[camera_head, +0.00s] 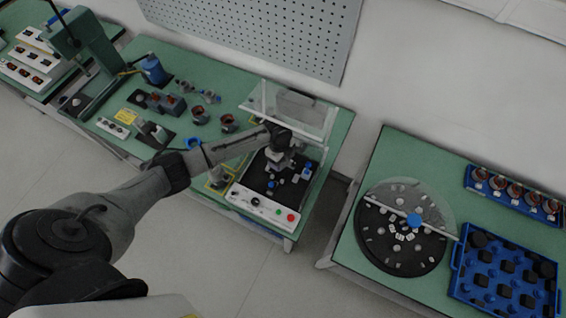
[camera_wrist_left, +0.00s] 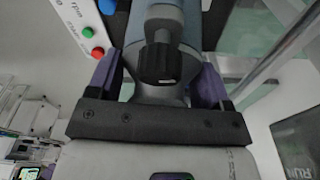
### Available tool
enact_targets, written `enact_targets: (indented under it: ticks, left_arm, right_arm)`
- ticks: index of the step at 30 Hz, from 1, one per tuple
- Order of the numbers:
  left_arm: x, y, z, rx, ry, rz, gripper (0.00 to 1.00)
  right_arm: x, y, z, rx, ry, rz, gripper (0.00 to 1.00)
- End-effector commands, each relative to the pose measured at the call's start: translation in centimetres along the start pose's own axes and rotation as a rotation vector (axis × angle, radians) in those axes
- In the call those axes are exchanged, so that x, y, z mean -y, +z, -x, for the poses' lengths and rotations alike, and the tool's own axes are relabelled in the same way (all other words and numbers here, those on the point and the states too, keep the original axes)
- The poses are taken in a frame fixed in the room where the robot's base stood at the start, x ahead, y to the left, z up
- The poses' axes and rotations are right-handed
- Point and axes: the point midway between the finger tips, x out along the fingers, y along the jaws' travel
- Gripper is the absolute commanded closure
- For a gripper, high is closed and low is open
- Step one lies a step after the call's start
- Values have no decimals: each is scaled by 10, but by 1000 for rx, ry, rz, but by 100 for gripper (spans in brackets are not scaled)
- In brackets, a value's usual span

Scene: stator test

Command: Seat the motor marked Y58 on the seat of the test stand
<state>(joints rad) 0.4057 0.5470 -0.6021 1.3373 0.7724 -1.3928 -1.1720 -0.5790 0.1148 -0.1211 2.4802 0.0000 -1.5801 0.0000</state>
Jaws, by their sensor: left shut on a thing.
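My left gripper (camera_head: 279,157) is over the black bed of the test stand (camera_head: 252,185), behind its control panel. In the left wrist view its purple-padded fingers (camera_wrist_left: 158,80) are on both sides of a grey-blue motor (camera_wrist_left: 190,28) with a dark ribbed knob-like part facing the camera. The gripper is shut on this motor. No Y58 mark can be read on it. The seat is hidden under the gripper and motor, and I cannot tell whether the motor touches it. My right gripper is not in view.
A clear guard (camera_head: 300,105) stands raised behind the bed. The control panel (camera_head: 262,208) has a red and a green button along the front. A round turntable (camera_head: 385,250) and blue tray (camera_head: 470,285) are on the right table.

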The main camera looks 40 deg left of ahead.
Motion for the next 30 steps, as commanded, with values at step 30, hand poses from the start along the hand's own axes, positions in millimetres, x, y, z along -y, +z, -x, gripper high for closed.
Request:
enact_targets:
  ticks: [30]
  left_arm:
    - [14,17,-37,-10,4,-8,100]
  right_arm:
    - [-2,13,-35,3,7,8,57]
